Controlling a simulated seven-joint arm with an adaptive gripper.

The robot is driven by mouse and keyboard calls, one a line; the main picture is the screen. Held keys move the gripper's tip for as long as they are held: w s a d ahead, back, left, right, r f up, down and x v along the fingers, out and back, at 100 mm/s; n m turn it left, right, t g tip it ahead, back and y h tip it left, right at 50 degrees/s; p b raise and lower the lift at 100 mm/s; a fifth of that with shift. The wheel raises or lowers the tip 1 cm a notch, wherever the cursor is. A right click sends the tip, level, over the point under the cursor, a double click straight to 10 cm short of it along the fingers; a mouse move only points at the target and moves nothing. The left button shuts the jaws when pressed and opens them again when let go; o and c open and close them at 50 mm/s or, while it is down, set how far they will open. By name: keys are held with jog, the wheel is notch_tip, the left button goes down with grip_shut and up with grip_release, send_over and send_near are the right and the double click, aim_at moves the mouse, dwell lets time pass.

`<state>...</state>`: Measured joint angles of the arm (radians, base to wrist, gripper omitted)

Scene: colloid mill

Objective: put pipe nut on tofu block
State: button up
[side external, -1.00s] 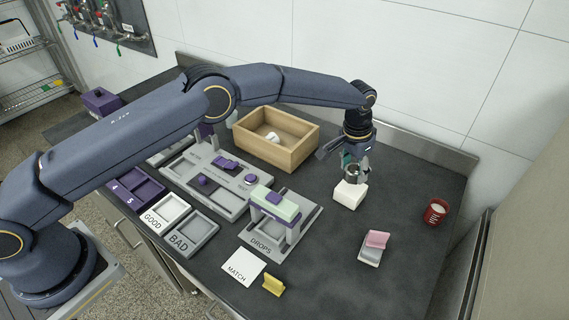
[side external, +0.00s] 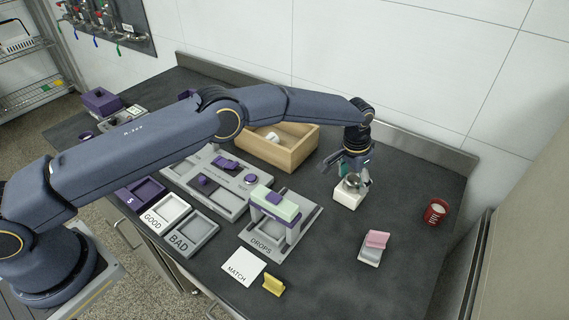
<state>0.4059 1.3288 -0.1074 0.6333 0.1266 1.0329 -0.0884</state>
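The tofu block (side external: 347,198) is a white block on the dark counter, right of the wooden box. A small round silver-grey piece, seemingly the pipe nut (side external: 351,183), shows at the block's top. My gripper (side external: 355,183) is directly above the block, with its fingers pointing down at the nut. The fingers partly cover the nut. I cannot tell whether they still grip it or stand apart from it, nor whether the nut fully rests on the block.
A wooden box (side external: 292,158) with a white item inside stands behind left. A grey DROPS stand (side external: 262,243) is left of the block. A pink-and-grey piece (side external: 374,246) and a red cup (side external: 436,211) are to the right. Bare counter lies between them.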

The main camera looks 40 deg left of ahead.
jog(key=shift+r, duration=0.1)
notch_tip(320, 180, up, 14)
jog(key=s+a, duration=0.2)
jog(key=s+a+r+n+t, duration=0.1)
jog(key=s+a+r, duration=0.3)
jog(key=a+r, duration=0.3)
jog(key=s+a+r+t, duration=0.1)
jog(key=s+a+r, duration=0.4)
jog(key=r, duration=0.4)
jog(key=s+a+r+n, duration=0.1)
jog(key=s+a+r, duration=0.2)
jog(key=s+a, duration=0.35)
jog(key=s+a+f+n+t, duration=0.1)
jog(key=s+a+f, duration=0.1)
jog(key=s, duration=0.8)
jog(key=s+a+f+n+t, duration=0.1)
jog(key=s+a, duration=0.3)
jog(key=s, duration=0.6)
jog(key=shift+s+a+f+y, duration=0.2)
jog(key=shift+f+y, duration=0.2)
jog(key=shift+f, duration=0.25)
